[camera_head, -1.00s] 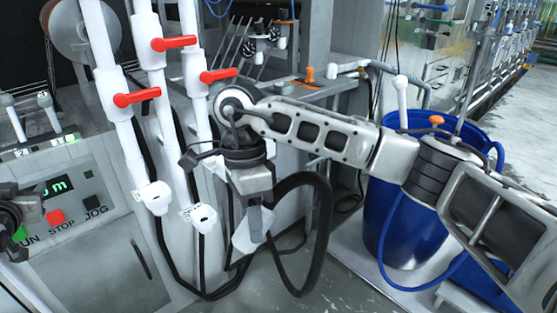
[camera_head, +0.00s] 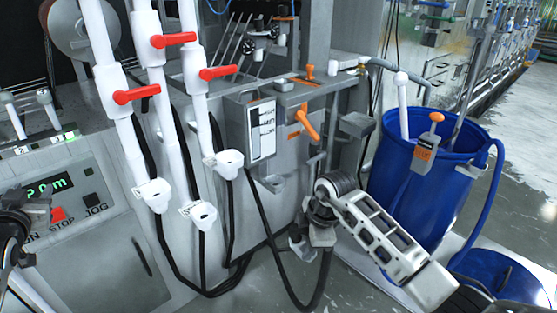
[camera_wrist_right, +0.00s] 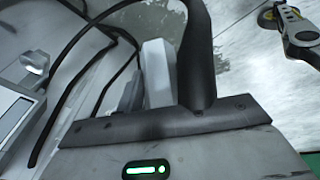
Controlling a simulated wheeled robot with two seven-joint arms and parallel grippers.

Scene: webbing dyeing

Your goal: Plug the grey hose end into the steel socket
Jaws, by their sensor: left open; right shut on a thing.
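My right gripper (camera_head: 308,245) is low in front of the machine, right of centre in the head view. It is shut on the grey hose end (camera_head: 297,238), which is mostly hidden by the gripper. A black hose runs from there down in a loop. In the right wrist view a pale grey block (camera_wrist_right: 158,72) stands between the jaws beside the thick black hose (camera_wrist_right: 198,55). A small grey metal fitting (camera_head: 272,183) under the control box may be the steel socket; the hose end is apart from it. My left gripper (camera_head: 18,228) is open at the left edge, partly cut off.
The grey control box (camera_head: 248,128) and an orange lever (camera_head: 307,124) are above my right gripper. White pipes with red valves (camera_head: 173,40) stand left, with white spouts (camera_head: 203,215) below. A blue barrel (camera_head: 450,180) stands right.

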